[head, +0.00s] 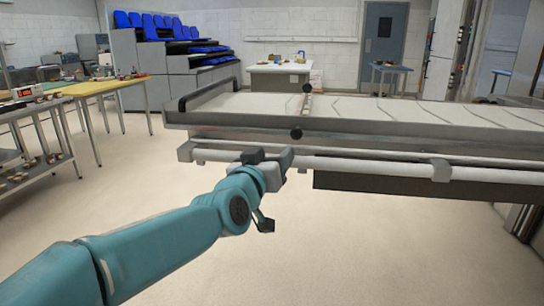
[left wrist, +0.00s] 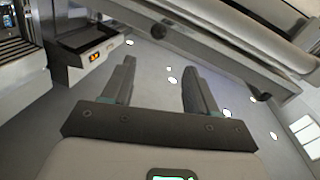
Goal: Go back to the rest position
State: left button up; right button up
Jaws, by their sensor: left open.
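My left arm, teal, comes in from the lower left of the head view. Its left gripper (head: 284,160) is at the near side of the oven loader (head: 240,135), by the pale front rail (head: 380,168). From the head view I cannot tell whether it touches the rail. In the left wrist view the two dark fingers of the left gripper (left wrist: 160,82) stand apart with nothing between them. My right gripper shows in neither view.
The loader's long pale belt (head: 350,108) spans the right side. A yellow-topped table (head: 100,87) and a metal rack (head: 30,155) stand at the left.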

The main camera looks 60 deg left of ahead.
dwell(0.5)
